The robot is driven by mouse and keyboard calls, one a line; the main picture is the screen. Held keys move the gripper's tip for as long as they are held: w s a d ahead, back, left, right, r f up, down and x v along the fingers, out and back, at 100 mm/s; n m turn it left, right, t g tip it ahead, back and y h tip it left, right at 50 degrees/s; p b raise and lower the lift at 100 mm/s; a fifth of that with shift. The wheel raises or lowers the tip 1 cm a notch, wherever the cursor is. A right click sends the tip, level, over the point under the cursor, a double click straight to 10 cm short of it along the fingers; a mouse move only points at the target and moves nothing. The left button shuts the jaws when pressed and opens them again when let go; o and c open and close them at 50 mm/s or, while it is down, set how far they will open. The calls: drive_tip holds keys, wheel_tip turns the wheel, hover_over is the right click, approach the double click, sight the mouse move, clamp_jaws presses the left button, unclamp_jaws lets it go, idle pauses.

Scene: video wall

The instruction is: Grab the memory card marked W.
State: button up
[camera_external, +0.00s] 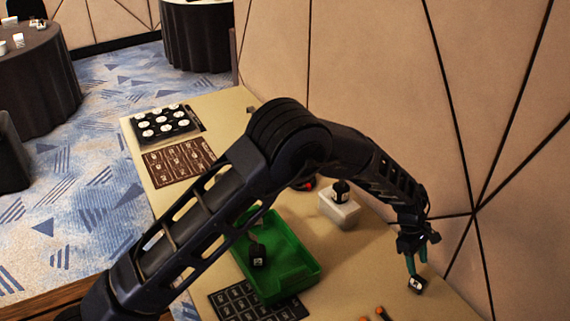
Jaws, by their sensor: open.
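My gripper (417,266), with teal fingertips, is at the right end of the table, pointing down and open. A small dark piece with a white mark (415,285) lies on the table right at the fingertips. I cannot tell whether they touch it. A similar dark piece (257,256) lies in the green tray (296,251), and another dark item (341,189) sits on a white block (340,210). The marks are too small to read, so I cannot tell which is the memory card marked W.
A black tray with white discs (164,122) and a brown marked mat (179,161) lie at the far end. A dark grid mat (258,302) lies in front of the green tray. Orange-tipped items (381,313) are at the near edge. A panelled wall (410,90) borders the table's right side.

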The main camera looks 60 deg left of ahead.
sight(418, 277)
drive_tip(key=x, duration=0.3)
drive_tip(key=shift+d+f, duration=0.1)
drive_tip(key=shift+f, duration=0.1)
drive_tip(key=shift+s+x, duration=0.15)
drive_tip(key=shift+x, duration=1.15)
drive_tip(key=shift+s+x, duration=0.15)
drive_tip(key=shift+x, duration=1.2)
drive_tip(key=shift+d, duration=0.1)
clamp_jaws()
